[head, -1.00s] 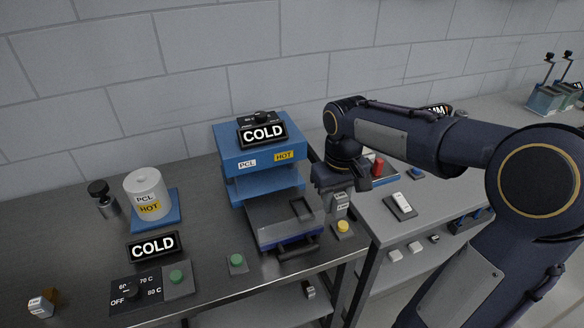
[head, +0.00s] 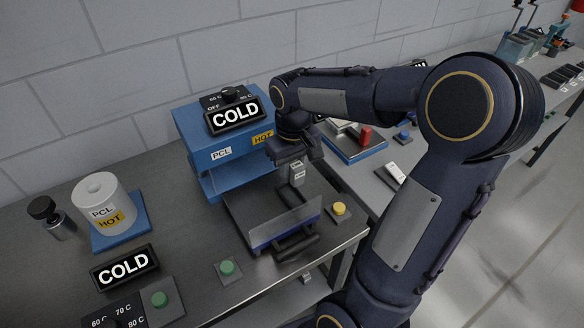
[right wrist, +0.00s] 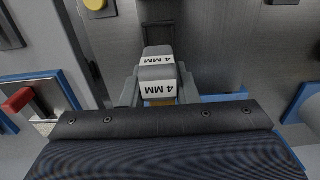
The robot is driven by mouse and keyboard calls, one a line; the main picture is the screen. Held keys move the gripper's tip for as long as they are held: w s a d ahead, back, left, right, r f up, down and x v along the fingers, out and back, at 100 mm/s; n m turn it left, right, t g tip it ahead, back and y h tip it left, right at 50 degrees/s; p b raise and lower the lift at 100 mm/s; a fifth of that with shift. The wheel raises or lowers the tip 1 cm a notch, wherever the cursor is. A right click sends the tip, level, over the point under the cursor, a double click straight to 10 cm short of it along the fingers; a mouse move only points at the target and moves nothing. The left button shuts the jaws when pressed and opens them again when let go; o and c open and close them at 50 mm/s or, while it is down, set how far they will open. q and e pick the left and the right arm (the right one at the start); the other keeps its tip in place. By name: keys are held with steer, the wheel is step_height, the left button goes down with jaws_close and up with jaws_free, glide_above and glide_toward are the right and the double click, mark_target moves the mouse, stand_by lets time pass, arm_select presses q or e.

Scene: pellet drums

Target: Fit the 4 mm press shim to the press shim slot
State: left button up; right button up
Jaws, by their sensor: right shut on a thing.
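The 4 mm press shim (head: 297,172) is a grey block with white labels. It also shows in the right wrist view (right wrist: 158,72), where the labels read 4 MM. My right gripper (head: 294,160) is shut on its upper part and holds it roughly upright over the back right of the press's grey tray (head: 250,207). In the right wrist view a dark framed recess (right wrist: 158,12), which looks like the press shim slot, lies just beyond the shim. I cannot tell whether the shim touches the tray. My left gripper is out of view.
The blue press (head: 205,130) stands close left of my right gripper, with a COLD sign (head: 235,116) on top. A yellow button (head: 339,208) is right of the tray. A white PCL pot (head: 103,203) and green button (head: 227,267) stand to the left.

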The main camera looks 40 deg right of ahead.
steer(key=shift+w+f, duration=0.1)
steer(key=shift+f, duration=0.05)
steer(key=b, duration=0.4)
glide_above(293, 199)
step_height(293, 199, down, 5)
steer(key=shift+f, duration=0.3)
stand_by(1.5)
steer(key=shift+f+b, duration=0.55)
steer(key=shift+f, duration=0.15)
stand_by(0.5)
steer(key=o, duration=1.1)
steer(key=shift+o, duration=0.2)
